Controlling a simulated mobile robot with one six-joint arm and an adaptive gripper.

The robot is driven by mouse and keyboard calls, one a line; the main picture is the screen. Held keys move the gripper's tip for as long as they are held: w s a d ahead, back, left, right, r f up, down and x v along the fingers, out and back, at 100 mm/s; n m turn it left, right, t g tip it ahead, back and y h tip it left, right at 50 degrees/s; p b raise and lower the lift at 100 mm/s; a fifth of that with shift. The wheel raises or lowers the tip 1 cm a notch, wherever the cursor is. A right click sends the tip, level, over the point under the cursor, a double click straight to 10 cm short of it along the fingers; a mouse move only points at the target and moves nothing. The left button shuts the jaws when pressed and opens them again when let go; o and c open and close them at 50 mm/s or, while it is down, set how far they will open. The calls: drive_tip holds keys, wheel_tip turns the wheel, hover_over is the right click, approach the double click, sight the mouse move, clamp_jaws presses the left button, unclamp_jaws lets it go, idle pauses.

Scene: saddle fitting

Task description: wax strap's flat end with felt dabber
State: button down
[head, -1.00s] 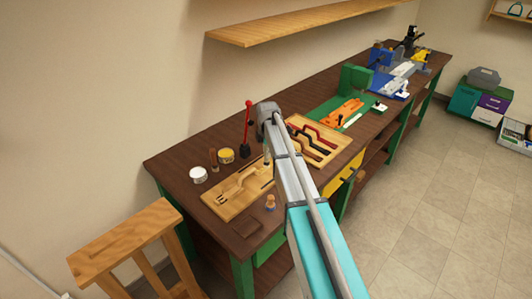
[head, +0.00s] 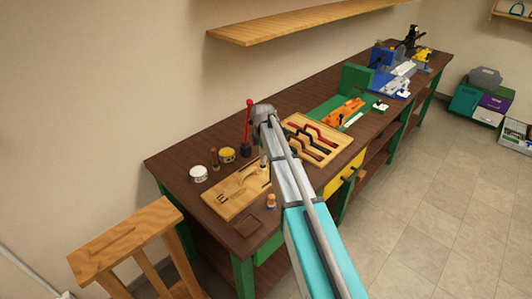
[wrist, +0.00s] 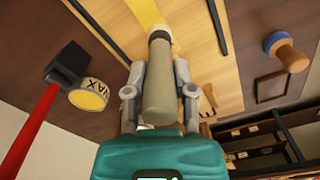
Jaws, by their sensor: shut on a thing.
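My gripper (wrist: 158,92) is shut on an olive-grey cylinder, which I take to be the felt dabber (wrist: 158,100). Its far end points at a pale yellow strip (wrist: 145,14), likely the strap, on the wooden board (wrist: 195,50). I cannot tell whether the tip touches the strip. In the head view my gripper (head: 264,163) is low over the right part of the board (head: 225,205), where the strap is too small to make out.
A red-handled tool (head: 248,122) with a black base stands behind the board. A white tin (head: 198,173) and a brown upright tool (head: 214,157) are by the wax tin. A wooden knob with a blue base (head: 270,202) stands in front. A tool tray (head: 335,150) lies right.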

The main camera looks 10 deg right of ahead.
drive_tip(key=shift+s+a, duration=0.4)
drive_tip(key=shift+a, duration=0.15)
drive_tip(key=shift+r+p, duration=3)
drive_tip(key=shift+r, duration=0.1)
drive_tip(key=shift+r+p, duration=1.4)
drive_tip(key=shift+p, duration=0.15)
